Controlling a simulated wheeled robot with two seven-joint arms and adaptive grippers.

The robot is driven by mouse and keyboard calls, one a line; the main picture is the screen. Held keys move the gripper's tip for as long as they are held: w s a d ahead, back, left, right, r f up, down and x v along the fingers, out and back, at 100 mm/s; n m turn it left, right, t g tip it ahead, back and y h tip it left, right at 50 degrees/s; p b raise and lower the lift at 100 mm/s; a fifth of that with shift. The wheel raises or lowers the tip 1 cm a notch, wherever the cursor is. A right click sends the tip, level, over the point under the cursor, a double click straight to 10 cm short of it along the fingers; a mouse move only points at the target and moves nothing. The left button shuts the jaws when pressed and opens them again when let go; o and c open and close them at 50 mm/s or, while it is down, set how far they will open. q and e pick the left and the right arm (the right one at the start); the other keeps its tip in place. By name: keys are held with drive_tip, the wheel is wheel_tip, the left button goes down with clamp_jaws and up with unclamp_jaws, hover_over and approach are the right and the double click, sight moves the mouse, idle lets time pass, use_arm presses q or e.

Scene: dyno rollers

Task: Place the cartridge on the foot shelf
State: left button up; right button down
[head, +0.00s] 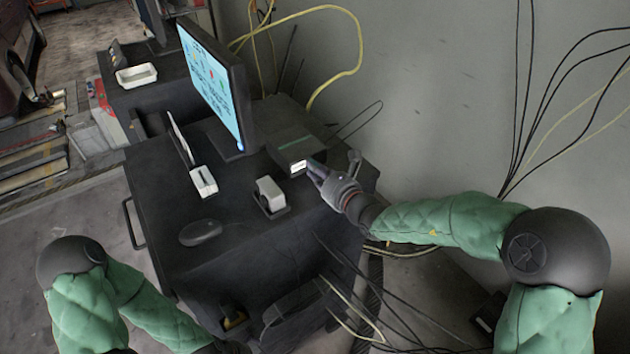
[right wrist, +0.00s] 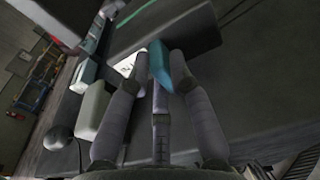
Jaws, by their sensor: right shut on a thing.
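My right gripper (head: 315,172) is at the right side of the dark cart top, beside the dark box with a white label (head: 299,166). In the right wrist view its fingers (right wrist: 155,80) are closed around a small teal piece (right wrist: 160,66), which I take to be the cartridge. In the head view the fingers hide this piece. A low, dark ledge (head: 292,308) shows at the cart's foot; I cannot tell for sure that it is the foot shelf. My left arm runs down past the bottom edge, and its gripper is out of view.
The cart top (head: 225,255) carries a monitor (head: 212,85), a mouse (head: 201,232), a small white-topped device (head: 270,194) and a white holder (head: 203,181). Black and yellow cables hang at the cart's front right. A grey wall (head: 440,90) stands behind.

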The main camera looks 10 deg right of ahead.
sight(317, 190)
drive_tip(key=shift+f, duration=1.65)
drive_tip(key=shift+f+b, duration=0.15)
drive_tip(key=shift+b, duration=0.2)
drive_tip(key=c, duration=1.4)
unclamp_jaws()
drive_tip(key=shift+f, duration=0.1)
